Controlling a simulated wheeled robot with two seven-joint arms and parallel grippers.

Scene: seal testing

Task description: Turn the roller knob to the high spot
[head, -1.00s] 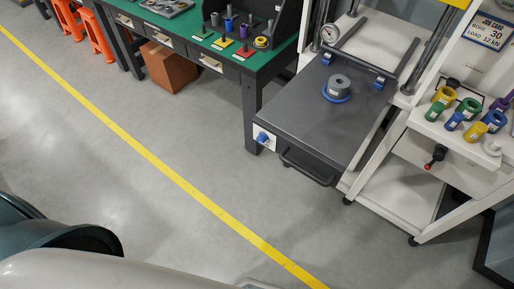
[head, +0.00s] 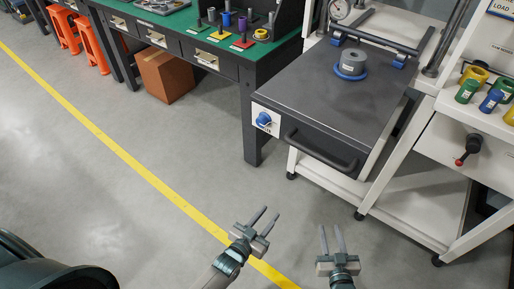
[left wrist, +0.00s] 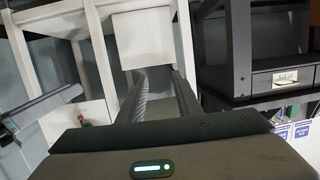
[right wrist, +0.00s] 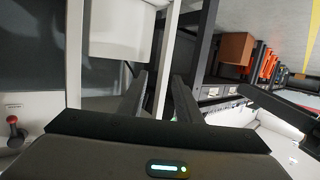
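The blue roller knob (head: 264,120) sits on a white plate on the front left side of the dark grey press bench (head: 318,92). The knob's pointer direction is too small to tell. My left gripper (head: 265,214) is open and empty, in front of and below the knob, over the floor. It also shows open in the left wrist view (left wrist: 160,85). My right gripper (head: 331,232) is open and empty, right of the left one, in front of the bench. Its fingers show apart in the right wrist view (right wrist: 163,88). Neither gripper touches anything.
A dark handle bar (head: 318,153) juts from the bench's front edge, right of the knob. A grey cylinder with a blue ring (head: 351,64) stands on the bench. A green-topped workbench (head: 190,40) is at the left, and a white rack (head: 470,150) at the right. The floor between is clear.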

